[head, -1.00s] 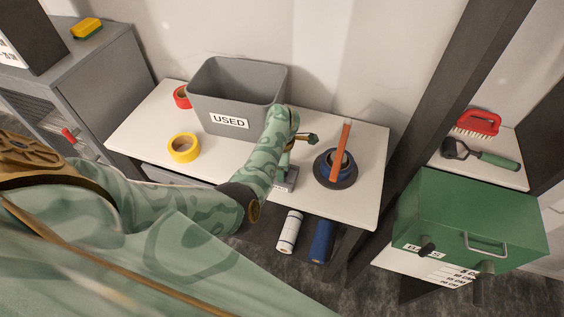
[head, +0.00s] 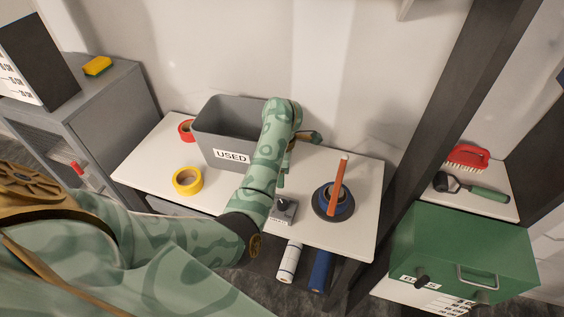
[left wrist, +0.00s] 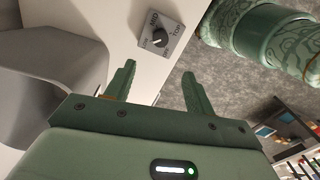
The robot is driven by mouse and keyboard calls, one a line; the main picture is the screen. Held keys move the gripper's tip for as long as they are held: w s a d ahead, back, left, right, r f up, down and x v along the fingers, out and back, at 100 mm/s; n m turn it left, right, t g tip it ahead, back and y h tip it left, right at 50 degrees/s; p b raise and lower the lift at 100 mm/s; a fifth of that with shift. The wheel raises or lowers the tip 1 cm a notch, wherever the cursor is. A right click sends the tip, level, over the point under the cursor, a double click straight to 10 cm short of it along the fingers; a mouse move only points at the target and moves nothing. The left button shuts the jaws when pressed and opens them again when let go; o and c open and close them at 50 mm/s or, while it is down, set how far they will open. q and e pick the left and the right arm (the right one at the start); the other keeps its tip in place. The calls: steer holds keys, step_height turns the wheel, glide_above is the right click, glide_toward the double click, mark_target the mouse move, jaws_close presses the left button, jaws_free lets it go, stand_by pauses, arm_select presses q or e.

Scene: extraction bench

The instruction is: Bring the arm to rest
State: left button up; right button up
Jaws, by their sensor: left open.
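My left arm (head: 268,165) reaches from the left across the white bench, its wrist raised in front of the grey bin. My left gripper is mostly hidden behind the arm in the head view. In the left wrist view my left gripper (left wrist: 159,70) is open, its two green fingers apart with nothing between them. The grey dial box (left wrist: 163,42) with a black knob lies beyond the fingertips, apart from them; it also shows on the bench's front edge in the head view (head: 283,211). My right gripper is not in view.
The grey bin (head: 212,132) marked USED stands behind the arm. Yellow tape (head: 187,181) and red tape (head: 186,130) lie left. A dark round base with an orange upright stick (head: 338,185) stands right. A green box (head: 462,250) is further right.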

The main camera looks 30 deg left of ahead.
arm_select(q)
steer(key=shift+r, duration=0.65)
